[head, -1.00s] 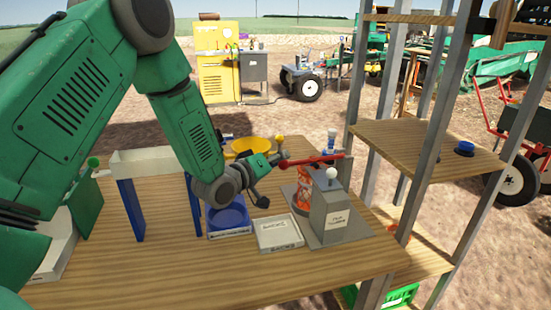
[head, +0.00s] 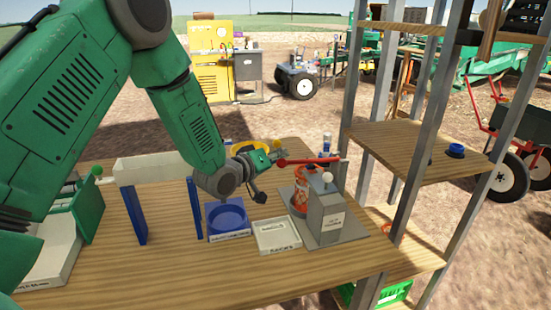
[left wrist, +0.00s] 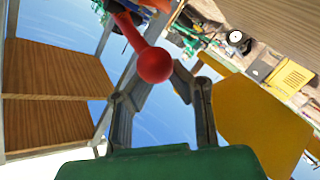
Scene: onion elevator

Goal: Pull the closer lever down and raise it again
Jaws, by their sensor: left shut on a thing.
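A red lever (head: 308,161) runs nearly level above a grey box-shaped device (head: 325,217) on the table. In the left wrist view its red ball end (left wrist: 155,65) sits between my two fingers. My left gripper (head: 272,158) is shut on this end of the lever; in the left wrist view the fingertips (left wrist: 158,75) lie on either side of the ball. An orange patterned can-like thing (head: 299,200) stands beside the grey device, partly hidden. A white ball knob (head: 327,177) sits by the top of the device. My right gripper is out of view.
A blue tray (head: 228,234) and a white tray (head: 278,248) stand on the wooden table (head: 200,280) left of the device. A shelf rack with metal posts (head: 410,150) rises close on the right. The table's front middle is clear.

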